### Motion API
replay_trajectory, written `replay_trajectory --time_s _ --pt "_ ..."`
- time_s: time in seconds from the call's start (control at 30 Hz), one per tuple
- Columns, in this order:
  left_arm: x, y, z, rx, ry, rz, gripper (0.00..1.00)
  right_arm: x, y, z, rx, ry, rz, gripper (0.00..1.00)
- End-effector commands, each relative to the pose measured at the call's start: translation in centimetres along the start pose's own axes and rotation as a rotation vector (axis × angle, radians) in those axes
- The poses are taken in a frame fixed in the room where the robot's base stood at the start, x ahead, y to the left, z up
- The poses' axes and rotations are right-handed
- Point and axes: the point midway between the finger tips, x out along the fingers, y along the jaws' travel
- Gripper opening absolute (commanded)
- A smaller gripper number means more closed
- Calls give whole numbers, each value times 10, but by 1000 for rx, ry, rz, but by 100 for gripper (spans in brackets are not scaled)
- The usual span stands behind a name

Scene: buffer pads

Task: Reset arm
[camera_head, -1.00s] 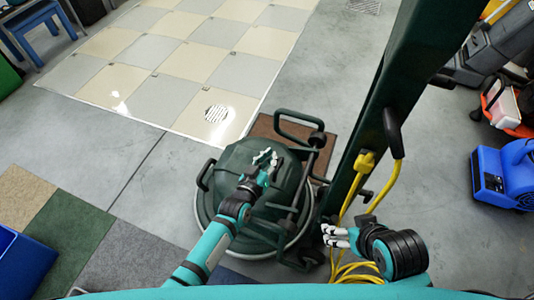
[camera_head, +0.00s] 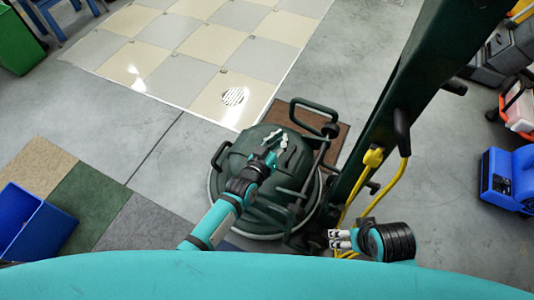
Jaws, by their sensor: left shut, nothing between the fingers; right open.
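My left gripper (camera_head: 272,147) is shut and empty. It shows in front of the dark green floor machine (camera_head: 240,150), over its domed housing; I cannot tell whether it touches it. My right gripper (camera_head: 338,239) is open and empty, low in the view at the right of the machine, near the yellow cable (camera_head: 347,208). The machine's dark green column (camera_head: 420,90) rises toward the upper right. Parts of the machine's base are hidden behind my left arm.
A blue blower (camera_head: 510,180) stands on the grey floor at the right. A blue bin (camera_head: 30,225) and carpet squares (camera_head: 90,195) are at the lower left. A tiled floor patch (camera_head: 180,80) lies at the back. Open concrete lies left of the machine.

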Motion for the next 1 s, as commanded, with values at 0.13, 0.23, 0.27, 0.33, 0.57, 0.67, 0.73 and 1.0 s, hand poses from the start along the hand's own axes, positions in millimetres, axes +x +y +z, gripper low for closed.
replay_trajectory --time_s 0.13,0.23,0.27,0.33,0.57,0.67,0.73,1.0 --pt "-32 0 3 -1 -8 -2 0 31 -2 5 -2 -19 -3 83" --pt "-51 1 3 -1 -8 -1 0 49 -3 11 -4 -28 -5 83" --pt "-56 1 3 -1 -9 -2 0 54 -3 13 -4 -32 -5 83" --pt "-66 1 3 -1 -8 -1 0 64 -4 16 -5 -35 -6 83" --pt "-85 1 3 -1 -5 -1 0 81 -4 23 -7 -41 -8 83" --pt "-87 1 4 -1 -5 -1 0 83 -4 23 -7 -41 -8 83" --pt "-87 1 4 -1 -5 -1 0 83 -4 23 -7 -41 -8 83" --pt "-106 -4 4 22 -142 -30 0 82 -4 23 -7 -41 -8 83"
